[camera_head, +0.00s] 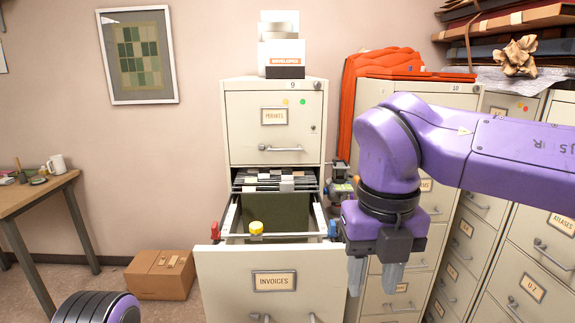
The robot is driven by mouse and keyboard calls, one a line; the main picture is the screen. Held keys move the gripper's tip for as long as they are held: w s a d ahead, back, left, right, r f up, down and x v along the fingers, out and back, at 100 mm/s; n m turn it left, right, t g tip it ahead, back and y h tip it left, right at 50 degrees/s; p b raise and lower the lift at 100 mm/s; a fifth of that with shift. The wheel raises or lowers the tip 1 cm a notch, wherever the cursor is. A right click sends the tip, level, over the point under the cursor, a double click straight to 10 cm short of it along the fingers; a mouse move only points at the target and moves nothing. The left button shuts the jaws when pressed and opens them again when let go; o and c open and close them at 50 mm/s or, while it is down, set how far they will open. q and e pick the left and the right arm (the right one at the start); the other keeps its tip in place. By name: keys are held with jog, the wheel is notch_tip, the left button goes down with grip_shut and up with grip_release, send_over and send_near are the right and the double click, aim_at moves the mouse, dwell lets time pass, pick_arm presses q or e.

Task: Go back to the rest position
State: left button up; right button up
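My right gripper (374,274) hangs from the purple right arm, pointing down. Its two grey fingers are apart with nothing visible between them. It is in front of the cabinets, just right of the open INVOICES drawer (272,283). My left arm shows only as a purple rounded link at the bottom left edge; its gripper is out of view. The drawer is pulled out of the cream filing cabinet (273,130). A yellow round-topped object (256,228) is inside it, and grey-white files (275,181) fill its back.
A red item (215,232) and a blue item (332,230) sit at the drawer's sides. More cabinets (533,220) stand at the right. A cardboard box (160,274) lies on the floor at the left, near a wooden table (40,192) with a white mug (56,164).

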jog(key=w+d+f+n+t+h, duration=0.65)
jog(key=w+d+f, duration=0.25)
jog(key=w+f, duration=0.15)
jog(key=w+d+f+n+t+b, duration=0.1)
jog(key=d+f+n+t+b, duration=0.15)
jog(key=f+n, duration=1.3)
jog(key=s+d+f+n+g+y+b, duration=0.1)
jog(key=s+f+n+y, duration=0.1)
jog(key=s+f, duration=0.7)
jog(key=s+d+f+n+g+y, duration=0.15)
jog(key=s+f, duration=0.35)
jog(key=f, duration=0.8)
pick_arm(q)
jog(key=f, duration=0.1)
jog(key=f+b, duration=0.1)
jog(key=f, duration=0.3)
jog(key=shift+s+b, duration=0.3)
jog(key=shift+s, duration=0.05)
pick_arm(e)
jog(key=s+d+f+n+g, duration=0.1)
jog(key=s+f, duration=0.3)
jog(key=s, duration=0.4)
jog(key=s+d+f+n+g, duration=0.2)
jog(key=s+d+f, duration=0.1)
jog(key=s, duration=0.5)
jog(key=shift+s+d+f, duration=0.3)
jog(key=shift+d+f, duration=0.05)
jog(key=shift+f, duration=0.35)
